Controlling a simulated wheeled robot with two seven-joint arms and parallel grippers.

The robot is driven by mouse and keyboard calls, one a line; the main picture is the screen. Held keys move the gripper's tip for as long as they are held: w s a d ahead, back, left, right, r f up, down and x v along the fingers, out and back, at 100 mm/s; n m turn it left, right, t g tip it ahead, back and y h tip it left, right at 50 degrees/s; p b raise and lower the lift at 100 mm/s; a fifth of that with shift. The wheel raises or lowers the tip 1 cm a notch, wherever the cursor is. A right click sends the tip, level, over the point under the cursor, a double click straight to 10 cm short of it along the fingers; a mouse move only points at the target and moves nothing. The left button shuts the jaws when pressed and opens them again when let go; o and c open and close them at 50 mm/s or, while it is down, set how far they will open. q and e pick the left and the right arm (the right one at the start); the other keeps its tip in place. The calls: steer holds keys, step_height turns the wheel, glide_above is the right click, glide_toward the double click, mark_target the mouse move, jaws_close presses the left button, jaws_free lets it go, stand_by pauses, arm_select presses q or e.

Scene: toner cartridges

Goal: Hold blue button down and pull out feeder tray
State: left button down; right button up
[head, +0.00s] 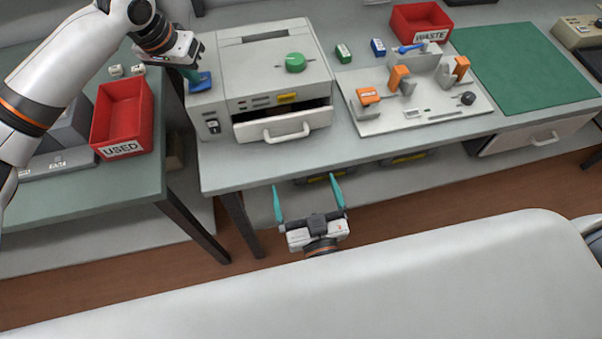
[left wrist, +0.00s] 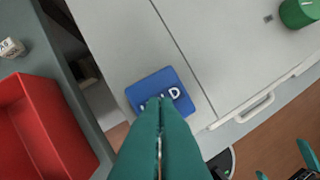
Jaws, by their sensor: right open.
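The blue button (head: 203,85) sits on the left top of the light grey machine (head: 215,60). In the left wrist view the blue button (left wrist: 158,88) shows part of its white lettering; the fingers cover the rest. My left gripper (head: 190,76) is at the button, its teal fingers (left wrist: 161,104) together with the tips over the lettering. I cannot tell whether the button is pressed in. The feeder tray (head: 288,127) stands partly out of the machine's front, with a dark gap above it and a handle on its face. My right gripper (head: 309,200) is open and empty, in front of the table edge, below the tray.
A red USED bin (head: 118,112) stands on the left table. A green knob (head: 295,63) is on the machine's top. To the right are an orange-fitted board (head: 440,117), a red WASTE bin (head: 420,19) and a green mat (head: 530,70). Floor shows between table and my base.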

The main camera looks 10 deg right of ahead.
arm_select(q)
steer(key=shift+f, duration=0.1)
stand_by(0.3)
step_height(320, 180, up, 9)
steer(key=p, duration=1.1)
steer(key=shift+p, duration=0.35)
